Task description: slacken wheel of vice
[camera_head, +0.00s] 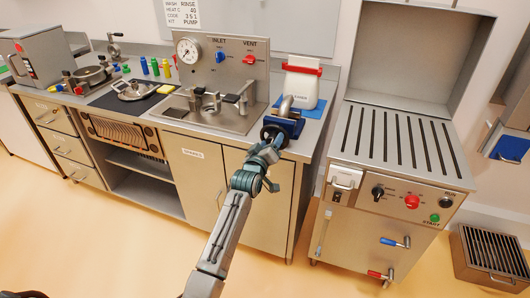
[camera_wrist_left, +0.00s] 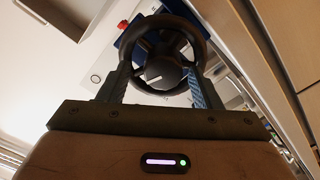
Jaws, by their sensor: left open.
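The blue vice (camera_head: 290,124) stands at the right end of the counter, with a curved grey metal piece at its top. Its dark round wheel (camera_head: 270,133) faces the front. In the left wrist view the black wheel (camera_wrist_left: 163,91), with its hub and spokes, fills the upper middle. My left gripper (camera_head: 265,143) is at the wheel. In the wrist view its two fingers (camera_wrist_left: 160,75) are apart, one on each side of the wheel's rim. I cannot tell whether they touch the rim. My right gripper is in neither view.
A white container with a red clip (camera_head: 300,84) stands on a blue mat behind the vice. A steel hopper cabinet (camera_head: 395,190) stands to the right. The floor in front is clear.

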